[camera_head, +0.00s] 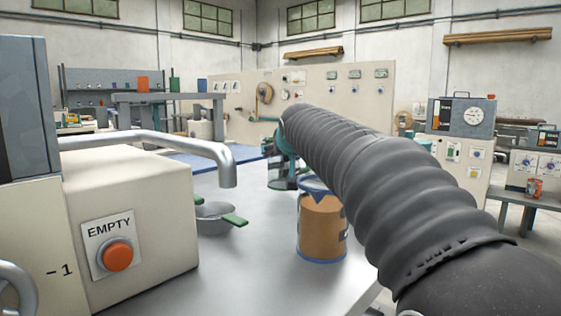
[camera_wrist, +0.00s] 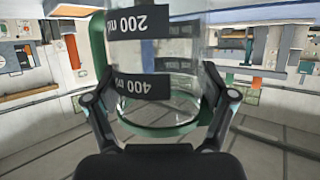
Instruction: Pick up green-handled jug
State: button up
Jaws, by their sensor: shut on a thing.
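The green-handled jug (camera_wrist: 185,55) is clear, with black 200 ml and 400 ml labels, a green rim and a green handle (camera_wrist: 97,42). The wrist view is upside down, so the jug stands upright. My gripper (camera_wrist: 158,90) has a finger on each side of the jug and is shut on it. In the head view the jug (camera_head: 281,172) is small, beneath the end of my arm and partly hidden. I cannot tell whether its base touches anything.
A brown can (camera_head: 321,228) with a blue funnel-like top stands near my arm on the metal counter (camera_head: 255,285). A metal bowl with a green handle (camera_head: 213,211) sits below the spout (camera_head: 226,172) of the EMPTY-button machine (camera_head: 130,225). Benches stand behind.

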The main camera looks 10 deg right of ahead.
notch_tip(320, 180, up, 25)
jog(key=p, duration=0.9)
jog(key=shift+f, duration=0.15)
